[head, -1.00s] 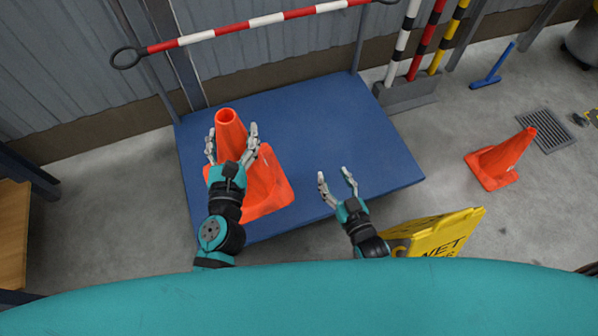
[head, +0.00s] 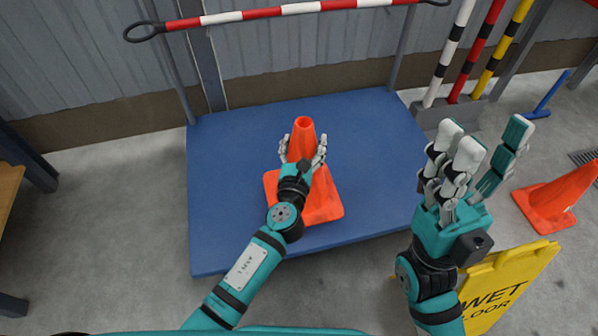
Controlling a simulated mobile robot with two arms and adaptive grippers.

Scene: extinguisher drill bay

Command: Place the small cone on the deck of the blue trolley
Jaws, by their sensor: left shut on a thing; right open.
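An orange cone (head: 318,203) stands upright over the middle of the blue trolley's deck (head: 230,180). My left gripper (head: 304,152) is shut on the upper part of this cone, with fingers on both sides of it. The cone's square base appears on or just above the deck; I cannot tell if it touches. My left forearm hides part of the base. My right gripper (head: 482,150) is open and empty, raised close to the camera at the deck's right side.
A second orange cone (head: 560,198) stands on the floor at the right. A yellow wet floor sign (head: 510,285) is at the lower right. A red and white bar (head: 260,14) crosses behind the deck, and striped posts (head: 470,50) stand at the back right. The deck's left part is clear.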

